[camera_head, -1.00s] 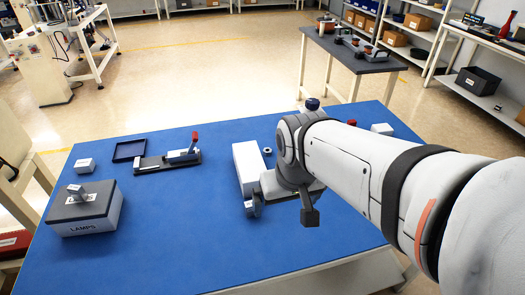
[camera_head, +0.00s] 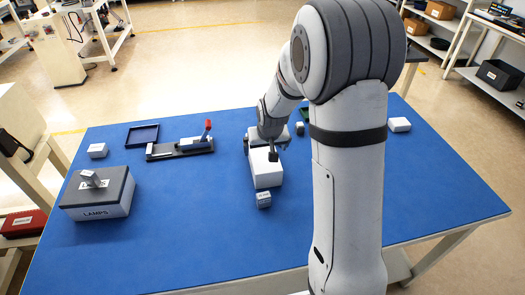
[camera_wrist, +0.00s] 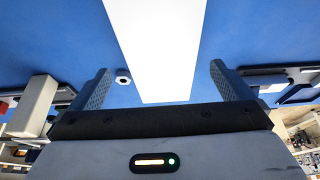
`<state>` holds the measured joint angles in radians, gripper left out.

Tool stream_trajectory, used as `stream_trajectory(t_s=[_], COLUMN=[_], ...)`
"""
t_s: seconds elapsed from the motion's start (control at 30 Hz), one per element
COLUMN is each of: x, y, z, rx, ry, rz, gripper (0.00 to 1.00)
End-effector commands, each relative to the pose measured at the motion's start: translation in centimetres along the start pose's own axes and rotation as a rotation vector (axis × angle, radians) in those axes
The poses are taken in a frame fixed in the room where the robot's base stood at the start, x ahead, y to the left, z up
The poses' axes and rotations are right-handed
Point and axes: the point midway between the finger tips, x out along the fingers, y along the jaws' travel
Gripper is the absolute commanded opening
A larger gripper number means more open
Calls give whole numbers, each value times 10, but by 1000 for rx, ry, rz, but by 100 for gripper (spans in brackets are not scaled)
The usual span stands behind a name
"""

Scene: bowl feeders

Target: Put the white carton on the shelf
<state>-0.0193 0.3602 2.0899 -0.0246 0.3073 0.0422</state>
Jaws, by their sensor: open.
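The white carton (camera_head: 266,176), a long plain block, lies on the blue table near its middle. In the head view my gripper (camera_head: 261,150) is over the carton's far part and hides that end. In the wrist view the carton (camera_wrist: 155,45) lies between the two spread fingers of my gripper (camera_wrist: 160,68), with blue gaps on both sides. The fingers are open and hold nothing; their height relative to the carton is hard to tell. Shelf racks stand at the back right, with one shelf (camera_head: 440,48) partly in view.
A grey LAMPS box (camera_head: 97,207), a dark tray (camera_head: 142,136) and a red-handled fixture (camera_head: 181,149) are to the left. Another white box (camera_head: 399,124) lies right. The table's front right is clear.

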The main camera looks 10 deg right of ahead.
Motion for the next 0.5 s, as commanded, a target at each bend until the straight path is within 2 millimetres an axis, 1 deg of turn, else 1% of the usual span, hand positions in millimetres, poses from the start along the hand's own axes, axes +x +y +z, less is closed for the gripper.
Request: stream_trajectory(t_s=[0.03,0.13,0.5], x=[8,16,48], y=[0,-1,-2], z=[-2,-6,-6], rx=[-1,-1,0], ry=[1,8,8], rz=[0,0,0], gripper=[100,100,100])
